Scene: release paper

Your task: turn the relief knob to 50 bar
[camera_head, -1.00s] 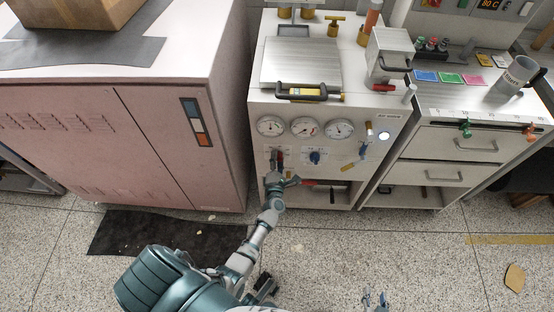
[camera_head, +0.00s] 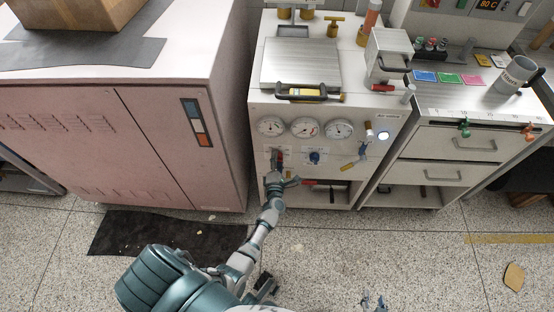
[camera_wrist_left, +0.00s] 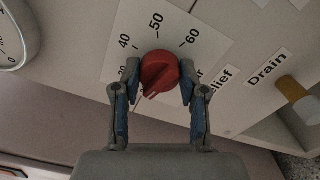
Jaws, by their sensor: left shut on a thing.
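The red relief knob (camera_wrist_left: 160,72) sits on a white dial plate (camera_wrist_left: 195,62) marked 40, 50 and 60 in the left wrist view. The word "Relief" is partly hidden by a finger. A slot or ridge on the knob runs toward the lower left; I cannot tell the exact reading. My left gripper (camera_wrist_left: 158,85) is shut on the knob, one finger on each side. In the head view my left gripper (camera_head: 278,176) reaches the front panel below the gauges, at the red knob (camera_head: 277,157). My right gripper (camera_head: 374,302) shows only its fingertips, apart and empty, at the bottom edge.
Several round gauges (camera_head: 305,127) line the panel above. A blue knob (camera_head: 315,157) is right of the relief knob, and a yellow-handled valve (camera_head: 350,164) is further right. A "Drain" label (camera_wrist_left: 267,68) is nearby. A pink cabinet (camera_head: 150,140) stands left.

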